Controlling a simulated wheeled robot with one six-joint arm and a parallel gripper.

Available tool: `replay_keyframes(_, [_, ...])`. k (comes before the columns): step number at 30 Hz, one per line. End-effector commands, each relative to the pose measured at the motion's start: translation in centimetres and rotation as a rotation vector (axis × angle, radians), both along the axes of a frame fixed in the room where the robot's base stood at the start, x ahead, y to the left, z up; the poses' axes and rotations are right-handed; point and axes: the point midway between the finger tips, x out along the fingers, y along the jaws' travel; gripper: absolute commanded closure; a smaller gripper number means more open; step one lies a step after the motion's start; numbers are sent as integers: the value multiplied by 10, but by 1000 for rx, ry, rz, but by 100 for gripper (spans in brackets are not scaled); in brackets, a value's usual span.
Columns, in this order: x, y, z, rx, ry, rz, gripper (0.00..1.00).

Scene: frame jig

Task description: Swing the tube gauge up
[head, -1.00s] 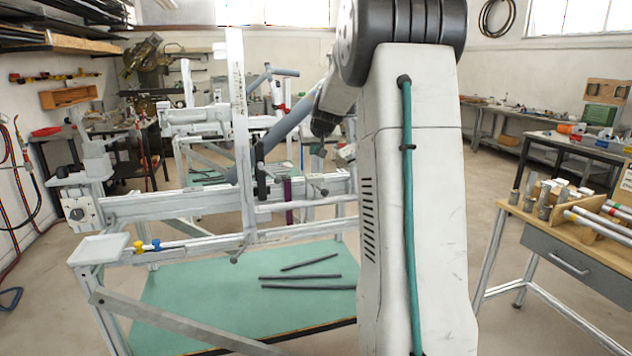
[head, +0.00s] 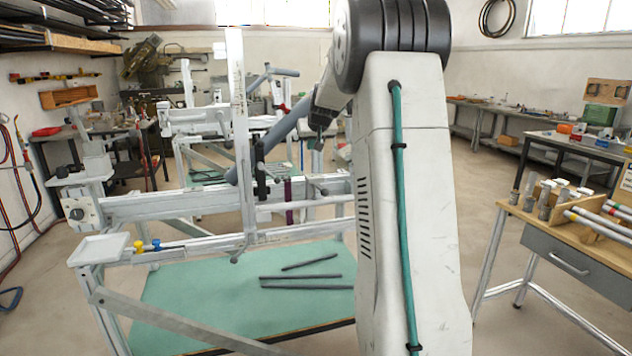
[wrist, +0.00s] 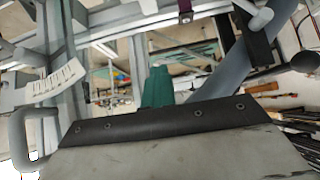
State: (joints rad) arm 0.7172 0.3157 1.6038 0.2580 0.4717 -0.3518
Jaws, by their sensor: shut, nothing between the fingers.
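A grey tube (head: 283,131), which looks like the tube gauge, slants up to the right from the front jig, beside its white upright (head: 238,130). Its upper end passes behind or beside my wrist. A slanting grey tube also shows at the right of the wrist view (wrist: 227,71), near a black fitting (wrist: 257,42). My gripper (wrist: 157,82) shows as a green tip beyond a black bolted band, shut with nothing held. In the wrist view it is left of the tube and looks apart from it.
The jig's white rail (head: 150,207) runs across with a small tray (head: 99,249) at its left end. Dark rods lie on the green lower shelf (head: 190,290). A wooden bench (head: 548,221) with tubes stands at the right. Floor is clear between jig and bench.

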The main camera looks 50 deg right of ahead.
Motion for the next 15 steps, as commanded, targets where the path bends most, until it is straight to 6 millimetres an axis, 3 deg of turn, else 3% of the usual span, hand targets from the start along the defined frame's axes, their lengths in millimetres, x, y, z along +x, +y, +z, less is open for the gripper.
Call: replay_keyframes(15, [13, -8, 1, 1, 0, 1, 100])
